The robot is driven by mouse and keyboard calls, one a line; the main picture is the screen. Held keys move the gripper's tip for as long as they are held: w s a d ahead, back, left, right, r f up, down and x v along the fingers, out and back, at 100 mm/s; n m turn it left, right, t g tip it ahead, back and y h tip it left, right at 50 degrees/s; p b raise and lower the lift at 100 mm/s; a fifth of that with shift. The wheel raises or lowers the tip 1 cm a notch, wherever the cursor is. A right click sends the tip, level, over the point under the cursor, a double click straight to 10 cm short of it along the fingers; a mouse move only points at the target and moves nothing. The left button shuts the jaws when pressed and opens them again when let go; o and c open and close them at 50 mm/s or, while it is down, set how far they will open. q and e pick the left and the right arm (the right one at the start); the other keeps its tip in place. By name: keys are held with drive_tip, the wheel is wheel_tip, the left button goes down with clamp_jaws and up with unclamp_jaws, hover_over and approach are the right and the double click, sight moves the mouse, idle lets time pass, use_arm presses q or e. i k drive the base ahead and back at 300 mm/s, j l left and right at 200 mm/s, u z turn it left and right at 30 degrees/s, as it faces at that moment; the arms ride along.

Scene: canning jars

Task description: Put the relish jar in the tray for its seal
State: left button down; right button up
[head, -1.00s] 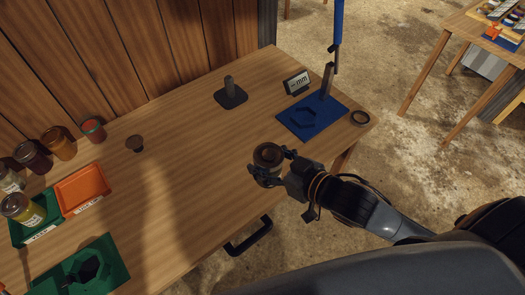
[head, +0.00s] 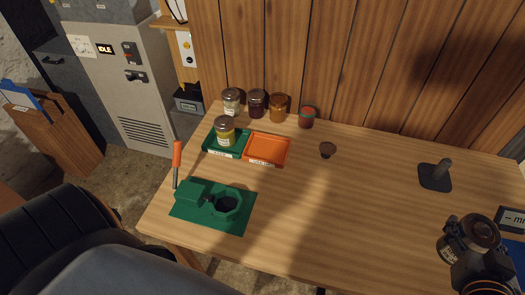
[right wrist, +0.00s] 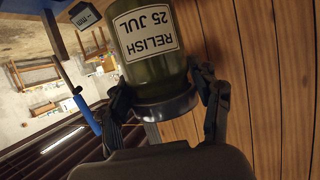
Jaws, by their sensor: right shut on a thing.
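The relish jar (head: 482,228) is in my right gripper (head: 468,245) at the right of the head view. In the right wrist view the jar (right wrist: 150,68) shows green glass and a white label reading RELISH 25 JUL, upside down in the picture. The fingers (right wrist: 163,103) are closed on it near its lid end. A green tray (head: 208,148) and an orange tray (head: 270,160) lie side by side on the table, far left of the jar. A yellow jar (head: 225,130) stands in the green tray; the orange one is empty. The tray labels are too small to read. My left gripper is out of view.
Several jars (head: 257,103) stand behind the trays along the wooden wall. A green fixture (head: 238,218) with a hole and an orange-handled lever is at front left.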

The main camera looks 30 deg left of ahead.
sight(267, 150)
drive_tip(key=j+u, duration=0.15)
drive_tip(key=u, duration=0.2)
drive_tip(key=j+u, duration=0.2)
drive_tip(key=u, duration=0.15)
drive_tip(key=j+u, duration=0.15)
drive_tip(key=u, duration=0.2)
drive_tip(key=i+j, duration=0.2)
drive_tip(key=j, duration=0.2)
drive_tip(key=i+j, duration=0.2)
drive_tip(key=j, duration=0.15)
